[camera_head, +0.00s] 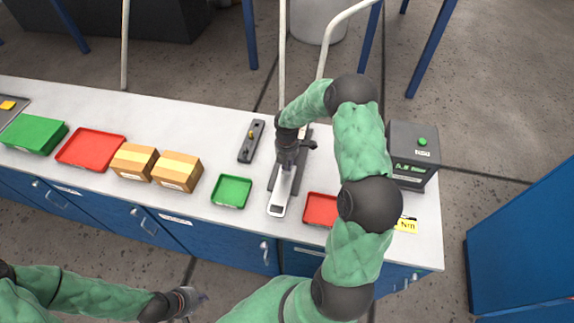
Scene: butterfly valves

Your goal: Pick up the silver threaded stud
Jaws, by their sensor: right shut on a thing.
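My right arm reaches over the bench, and its gripper (287,166) points down over a dark fixture with a silver-white plate (277,208). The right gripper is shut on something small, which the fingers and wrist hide. I cannot make out the silver threaded stud as a separate thing. My left gripper (190,300) is low in front of the bench, away from everything on it. Its fingers are too small and blurred to tell whether they are open.
A green tray (231,191) is left of the fixture, and a red tray (318,210) is right. A dark display box (413,153) stands right. Cartons (177,171) and more trays are left. A blue cabinet (525,245) is far right.

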